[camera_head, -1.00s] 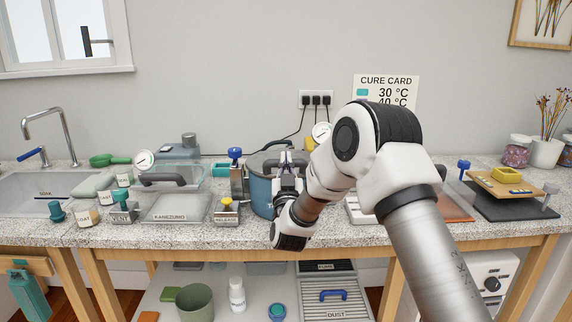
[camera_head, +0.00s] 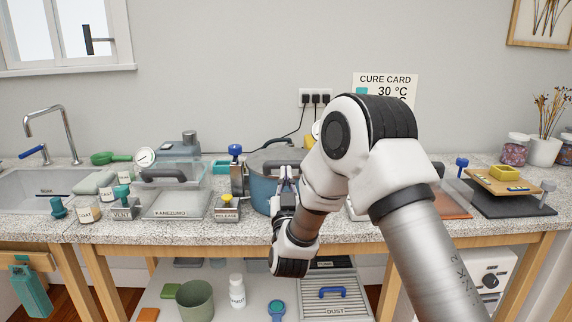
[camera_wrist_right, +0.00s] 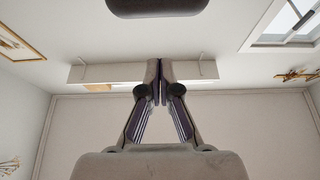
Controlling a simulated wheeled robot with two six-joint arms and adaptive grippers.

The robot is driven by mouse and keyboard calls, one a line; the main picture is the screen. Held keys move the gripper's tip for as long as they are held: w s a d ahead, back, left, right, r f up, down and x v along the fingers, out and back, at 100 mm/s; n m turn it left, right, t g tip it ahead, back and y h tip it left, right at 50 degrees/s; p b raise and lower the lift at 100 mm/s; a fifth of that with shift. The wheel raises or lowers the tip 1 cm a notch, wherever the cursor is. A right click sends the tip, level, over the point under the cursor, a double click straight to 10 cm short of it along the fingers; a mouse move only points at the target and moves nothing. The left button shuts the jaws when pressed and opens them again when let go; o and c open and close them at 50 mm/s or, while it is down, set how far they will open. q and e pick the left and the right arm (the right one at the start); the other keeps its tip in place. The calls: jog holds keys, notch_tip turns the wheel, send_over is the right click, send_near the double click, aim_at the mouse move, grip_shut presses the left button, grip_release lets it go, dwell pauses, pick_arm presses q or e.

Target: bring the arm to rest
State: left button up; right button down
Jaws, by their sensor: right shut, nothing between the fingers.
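My right gripper (camera_head: 288,180) points upward in front of the blue pot (camera_head: 261,190) at the counter's front edge. Its wrist hangs just off that edge. In the right wrist view its fingers (camera_wrist_right: 160,75) are shut together with nothing between them, against the wall and ceiling. In the head view my right arm comes in from the lower right, bends at a high elbow and covers part of the counter behind it. I cannot tell whether the gripper touches the pot. My left gripper is not in view.
The speckled counter (camera_head: 150,232) holds a clear-lidded box (camera_head: 178,204), small labelled jars, a yellow-topped block (camera_head: 227,209) and a dark mat (camera_head: 512,207) with a wooden board. A sink (camera_head: 30,190) is at the left. A lower shelf holds a green bin (camera_head: 195,300) and a dust grille (camera_head: 335,300).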

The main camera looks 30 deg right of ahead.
jog(key=s+a+f+n+g+y+p, duration=0.25)
jog(key=s+f, duration=0.25)
jog(key=f, duration=0.5)
jog(key=s+a+f+n+g+y+p, duration=0.1)
jog(key=s+a+f+g+y, duration=0.25)
jog(key=f, duration=0.65)
jog(key=s+a+f+n+g+y+p, duration=0.2)
jog(key=s+f, duration=0.3)
jog(key=f, duration=0.5)
jog(key=s+a+f+g+y, duration=0.1)
jog(key=s+a+f+g, duration=0.1)
jog(key=s, duration=0.6)
jog(key=s+a+f+g+y+p, duration=0.1)
jog(key=s+f+g, duration=0.3)
jog(key=s, duration=0.5)
jog(key=s+a+f+g+y, duration=0.2)
jog(key=s+a+f+g, duration=0.1)
jog(key=s, duration=0.6)
jog(key=f+g, duration=0.1)
jog(key=g, duration=0.1)
jog(key=shift+a+g, duration=0.2)
jog(key=shift+g, duration=0.2)
